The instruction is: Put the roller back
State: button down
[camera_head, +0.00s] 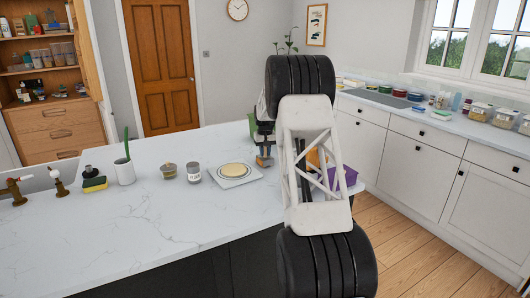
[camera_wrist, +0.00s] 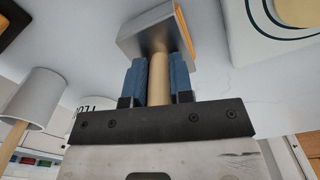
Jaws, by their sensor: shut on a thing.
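My gripper (camera_wrist: 157,82), with blue finger pads, is shut on the pale wooden handle (camera_wrist: 159,72) of a tool in the wrist view. The tool's head (camera_wrist: 152,38) is a grey block with an orange side. I cannot tell for certain that this tool is the roller. In the head view my gripper (camera_head: 265,158) is low over the counter, right of the board with a round pale disc (camera_head: 235,172), and the arm hides much of that area. A light grey cylinder (camera_wrist: 40,97) with a tan part below it shows at left in the wrist view.
A purple container (camera_head: 345,178) stands behind my arm, partly hidden. A white labelled can (camera_head: 195,173), a small jar (camera_head: 168,171) and a white mug (camera_head: 125,172) stand left of the board. The counter's front left (camera_head: 120,235) is clear.

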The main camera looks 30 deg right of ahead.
jog(key=shift+f, duration=0.3)
jog(key=shift+f, duration=0.35)
jog(key=c, duration=1)
grip_release()
jog(key=shift+s+f, duration=0.1)
jog(key=shift+f, duration=0.25)
notch_tip(320, 180, up, 14)
jog(key=shift+f, duration=0.1)
jog(key=shift+r, duration=0.25)
